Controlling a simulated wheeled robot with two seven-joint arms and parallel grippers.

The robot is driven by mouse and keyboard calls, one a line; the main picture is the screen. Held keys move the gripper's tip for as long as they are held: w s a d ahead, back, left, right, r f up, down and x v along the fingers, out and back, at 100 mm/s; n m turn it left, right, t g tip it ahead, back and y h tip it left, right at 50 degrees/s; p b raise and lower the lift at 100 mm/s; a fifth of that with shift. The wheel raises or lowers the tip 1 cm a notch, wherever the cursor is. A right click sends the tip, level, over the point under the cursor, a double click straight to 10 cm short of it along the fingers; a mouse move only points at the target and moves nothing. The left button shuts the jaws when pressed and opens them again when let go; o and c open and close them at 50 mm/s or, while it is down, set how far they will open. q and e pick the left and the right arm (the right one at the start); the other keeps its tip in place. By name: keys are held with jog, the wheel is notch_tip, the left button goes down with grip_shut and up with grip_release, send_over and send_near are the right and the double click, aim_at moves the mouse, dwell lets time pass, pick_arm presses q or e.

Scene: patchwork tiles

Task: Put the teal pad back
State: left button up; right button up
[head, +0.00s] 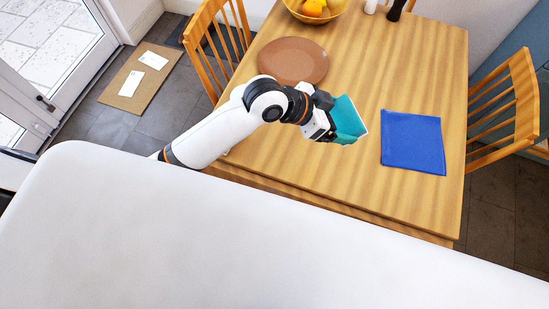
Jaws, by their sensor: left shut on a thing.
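The teal pad (348,119) is a small block with a pale edge, over the middle of the wooden table in the head view. My left gripper (334,122) is shut on the teal pad. The pad is tilted, and I cannot tell how high it is above the table. The gripper's fingers are mostly hidden by the wrist and the pad. My right gripper is not in view.
A blue cloth (413,142) lies flat on the table (381,62), right of the pad. A brown round plate (293,60) lies behind my left arm. A fruit bowl (329,13) stands at the back. Wooden chairs (505,110) flank the table.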

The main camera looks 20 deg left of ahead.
pick_arm(q)
notch_tip(320, 180, down, 4)
jog(key=s+a+m+g+y, duration=0.1)
jog(key=m+g+y, duration=0.1)
jog(key=m+g, duration=0.1)
jog(key=m+g+y+b, duration=0.1)
jog(key=m+g+y, duration=0.2)
jog(key=m+y, duration=0.1)
send_over(276, 160)
notch_tip(276, 160, down, 5)
jog(key=f, duration=0.4)
jog(key=a+f, duration=0.1)
jog(key=f, duration=0.1)
jog(key=shift+p, duration=0.3)
jog(key=shift+f, duration=2.1)
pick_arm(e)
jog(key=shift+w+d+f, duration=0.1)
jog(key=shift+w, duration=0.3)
pick_arm(q)
jog(key=o, duration=0.5)
jog(key=shift+s, duration=0.1)
jog(key=shift+o, duration=0.6)
jog(key=shift+r, duration=0.15)
jog(key=b+v, duration=0.1)
jog(key=v, duration=1)
jog(key=shift+a+r, duration=0.3)
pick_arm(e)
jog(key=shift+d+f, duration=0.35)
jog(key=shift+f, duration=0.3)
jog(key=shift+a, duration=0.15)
